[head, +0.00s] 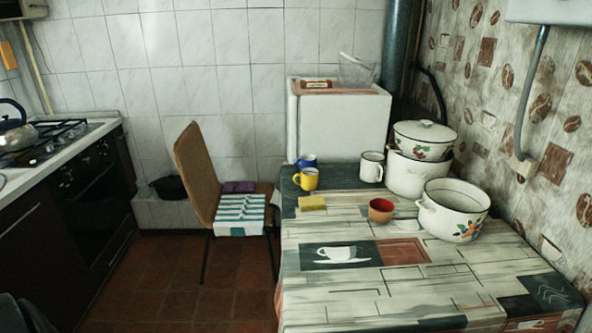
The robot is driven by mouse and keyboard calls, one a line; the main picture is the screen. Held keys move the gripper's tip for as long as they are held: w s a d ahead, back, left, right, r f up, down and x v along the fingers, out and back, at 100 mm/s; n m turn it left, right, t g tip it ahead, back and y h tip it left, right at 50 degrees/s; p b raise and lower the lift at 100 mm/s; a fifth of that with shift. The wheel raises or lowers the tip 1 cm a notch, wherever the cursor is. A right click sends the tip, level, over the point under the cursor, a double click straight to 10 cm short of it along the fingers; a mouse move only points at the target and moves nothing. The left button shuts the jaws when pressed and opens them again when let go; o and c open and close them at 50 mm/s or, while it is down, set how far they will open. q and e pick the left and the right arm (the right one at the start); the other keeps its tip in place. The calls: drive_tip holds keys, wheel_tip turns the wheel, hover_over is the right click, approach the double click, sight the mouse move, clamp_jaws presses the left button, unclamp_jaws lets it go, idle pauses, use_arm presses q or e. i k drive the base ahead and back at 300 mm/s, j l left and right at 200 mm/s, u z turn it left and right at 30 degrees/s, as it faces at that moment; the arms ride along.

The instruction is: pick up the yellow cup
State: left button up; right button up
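The yellow cup (309,180) stands upright near the far left corner of the table (350,290). Its handle points to the left. A blue cup (307,160) stands just behind it and is partly hidden by it. Neither of my grippers shows in the head view.
A yellow sponge (312,203) lies in front of the yellow cup. A white mug (371,168), a reddish-brown bowl (381,211), an open white pot (453,212) and stacked pots (408,178) stand to the right. A chair (196,175) is left of the table. The table's near part is clear.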

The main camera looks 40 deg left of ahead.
sight(306, 180)
drive_tip(key=i+j, duration=0.15)
drive_tip(key=j, duration=0.25)
drive_tip(key=i+j, duration=0.15)
drive_tip(key=j, duration=0.25)
drive_tip(key=i+j, duration=0.15)
drive_tip(key=j, duration=0.25)
drive_tip(key=i+j, duration=0.15)
drive_tip(key=j, duration=0.2)
drive_tip(key=i+j, duration=0.15)
drive_tip(key=j, duration=0.25)
